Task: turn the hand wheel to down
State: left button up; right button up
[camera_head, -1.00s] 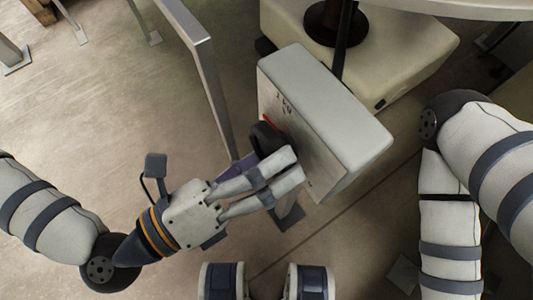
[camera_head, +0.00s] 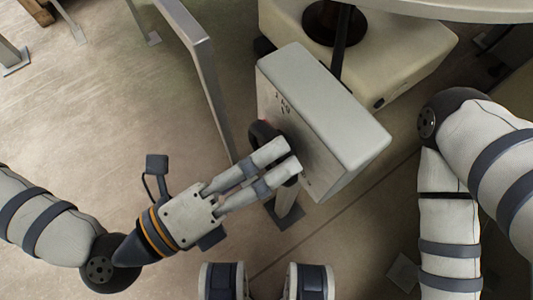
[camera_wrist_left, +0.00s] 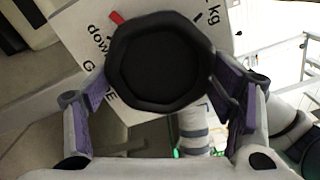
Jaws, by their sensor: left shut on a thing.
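The hand wheel (camera_head: 262,134) is a black many-sided knob on the lettered face of a white box (camera_head: 325,105). It also shows large in the left wrist view (camera_wrist_left: 158,65). A red mark (camera_wrist_left: 117,18) sticks out at the wheel's upper left there, near the printed word "down" (camera_wrist_left: 98,39). My left gripper (camera_head: 278,163) is shut on the wheel. Its purple-padded fingers (camera_wrist_left: 165,98) lie on either side of the rim. The fingers hide part of the wheel in the head view. My right arm shows at the right, but its gripper is out of view.
A grey metal rail (camera_head: 207,85) stands left of the box. A cream block (camera_head: 420,50) with a dark post (camera_head: 330,22) lies behind it, under a pale tabletop edge (camera_head: 460,8). The floor (camera_head: 110,120) at left is open.

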pick_arm(q)
jog(key=o, duration=1.1)
jog(key=shift+o, duration=0.2)
